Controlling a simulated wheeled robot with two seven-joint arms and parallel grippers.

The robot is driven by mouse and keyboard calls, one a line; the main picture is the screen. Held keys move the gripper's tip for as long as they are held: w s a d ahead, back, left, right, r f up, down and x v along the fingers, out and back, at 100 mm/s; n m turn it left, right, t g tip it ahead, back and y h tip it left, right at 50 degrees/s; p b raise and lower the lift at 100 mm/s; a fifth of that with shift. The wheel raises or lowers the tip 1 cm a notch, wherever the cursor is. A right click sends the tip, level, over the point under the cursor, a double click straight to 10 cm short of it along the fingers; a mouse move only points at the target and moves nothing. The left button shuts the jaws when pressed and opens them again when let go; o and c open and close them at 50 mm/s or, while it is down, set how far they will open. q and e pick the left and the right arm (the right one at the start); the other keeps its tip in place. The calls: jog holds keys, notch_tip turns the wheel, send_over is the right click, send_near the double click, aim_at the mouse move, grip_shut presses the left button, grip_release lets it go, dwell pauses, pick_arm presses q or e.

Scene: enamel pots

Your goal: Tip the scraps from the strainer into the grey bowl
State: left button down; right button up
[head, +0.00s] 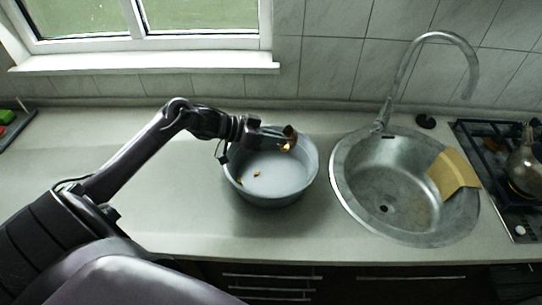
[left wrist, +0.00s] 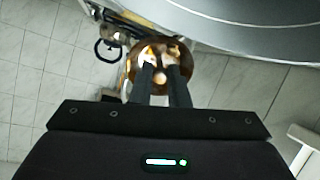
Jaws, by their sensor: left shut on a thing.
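The grey bowl (head: 272,190) stands on the counter left of the sink. A few small orange-brown scraps (head: 256,173) lie on its floor. My left gripper (head: 277,135) is over the back part of the bowl, shut on the strainer (head: 290,131). The strainer is small, dark and coppery, and looks tilted over the bowl. In the left wrist view the round coppery strainer (left wrist: 131,66) is at the fingertips (left wrist: 165,68), with bright patches on it; I cannot tell if these are scraps or glints. The bowl's grey side (left wrist: 240,22) fills the top right there.
A steel sink (head: 400,205) with a tall tap (head: 400,75) is to the right, with a yellow cloth (head: 453,172) on its rim. A hob with a kettle (head: 525,165) is at the far right. The counter left of the bowl is largely clear beyond my arm.

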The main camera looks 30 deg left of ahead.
aim_at(296, 135)
pick_arm(q)
jog(key=shift+w+d+r+g+y+p, duration=0.3)
jog(key=shift+w+d+r+g+y, duration=0.15)
jog(key=shift+y, duration=0.25)
jog(key=g+y+p, duration=0.1)
jog(key=p, duration=0.2)
jog(key=w+d+g+y+p, duration=0.1)
jog(key=p, duration=0.2)
jog(key=shift+r+g, duration=0.25)
jog(key=shift+w+d+f+g+y+p, duration=0.25)
jog(key=shift+w+d+g+y+p, duration=0.5)
jog(key=shift+p, duration=0.5)
jog(key=shift+w+d+y+p, duration=0.25)
jog(key=shift+w+d+p, duration=0.1)
jog(key=shift+d, duration=0.1)
jog(key=w+d+g+y, duration=0.1)
jog(key=w+d, duration=0.1)
jog(key=w+d+f+g+y, duration=0.1)
jog(key=w+d+g+y, duration=0.1)
jog(key=shift+d+f, duration=0.1)
jog(key=shift+w+d+g+y+b, duration=0.35)
jog(key=shift+g+y+b, duration=0.25)
jog(key=shift+b, duration=0.6)
